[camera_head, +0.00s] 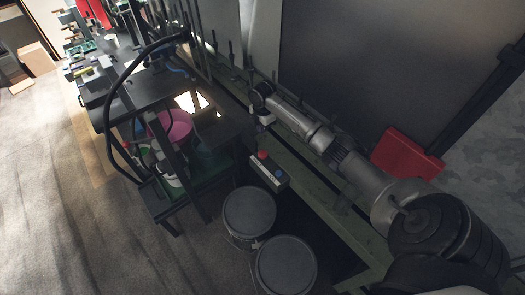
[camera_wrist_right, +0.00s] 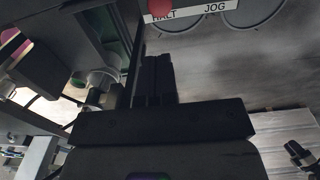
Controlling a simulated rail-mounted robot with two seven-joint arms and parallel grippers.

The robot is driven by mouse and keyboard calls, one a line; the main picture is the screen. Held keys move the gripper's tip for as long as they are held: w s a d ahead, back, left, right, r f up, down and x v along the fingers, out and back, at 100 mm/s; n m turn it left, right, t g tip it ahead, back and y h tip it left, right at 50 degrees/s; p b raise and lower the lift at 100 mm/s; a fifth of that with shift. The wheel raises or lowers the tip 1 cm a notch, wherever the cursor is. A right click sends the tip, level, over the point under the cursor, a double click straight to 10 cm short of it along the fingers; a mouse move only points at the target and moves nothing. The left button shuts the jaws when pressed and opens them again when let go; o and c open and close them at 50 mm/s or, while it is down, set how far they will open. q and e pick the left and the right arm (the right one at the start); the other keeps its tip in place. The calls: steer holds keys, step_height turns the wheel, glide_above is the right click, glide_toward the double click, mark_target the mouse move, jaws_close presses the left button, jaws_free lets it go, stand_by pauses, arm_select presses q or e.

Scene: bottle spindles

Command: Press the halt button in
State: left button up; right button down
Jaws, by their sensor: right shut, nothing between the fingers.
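The halt button is a red round button (camera_head: 263,155) on a small light control box (camera_head: 268,174), which also carries a blue button (camera_head: 279,173). In the right wrist view the red button (camera_wrist_right: 160,8) shows at the top edge, above the HALT lettering, with JOG to its right. My right gripper (camera_head: 262,118) is small and partly hidden by its wrist in the head view, above and behind the box. In the right wrist view its dark fingers (camera_wrist_right: 158,70) are together and empty, apart from the button in the picture. My left gripper is not in view.
Two round dark-topped drums (camera_head: 249,212) stand in front of the box. A dark machine frame with a pink round part (camera_head: 172,127) stands to its left. A green rail (camera_head: 322,195) runs beside it. A red box (camera_head: 405,154) lies right of my arm. Open floor lies left.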

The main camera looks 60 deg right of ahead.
mark_target(263, 153)
step_height(263, 153, down, 13)
steer(key=b, duration=0.4)
steer(key=shift+f, duration=0.45)
steer(key=shift+f, duration=0.1)
